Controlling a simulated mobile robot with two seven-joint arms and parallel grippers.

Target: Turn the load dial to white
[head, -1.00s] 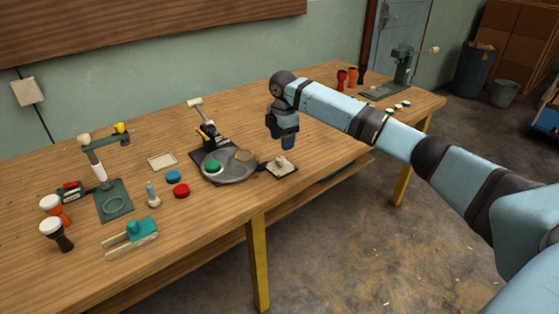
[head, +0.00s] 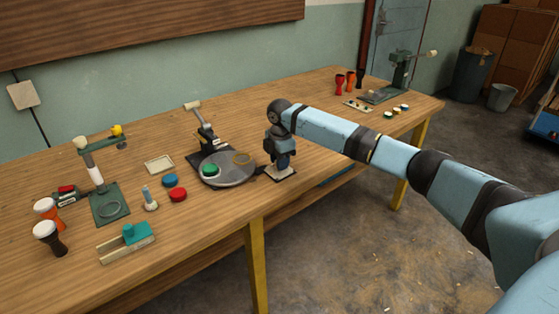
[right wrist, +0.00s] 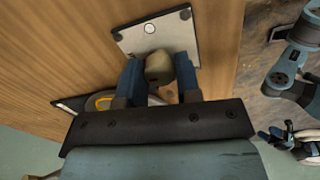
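The load dial is a pale square plate (right wrist: 170,33) with a beige knob (right wrist: 159,68), on the table's front edge. In the head view its plate (head: 279,176) shows under my right gripper (head: 281,162). In the right wrist view the two blue fingers of that gripper (right wrist: 160,75) stand on either side of the knob, close to it. I cannot tell whether they press on it. A small round white mark shows on the plate; other dial marks are hidden or too small to read. Parts of my left arm show at the right wrist view's edge, with its gripper unclear.
A grey turntable (head: 228,173) with a green disc (head: 209,170) stands just left of the dial. Red (head: 178,195) and blue (head: 170,180) discs lie farther left. Goblet drums (head: 48,236) stand at the far left.

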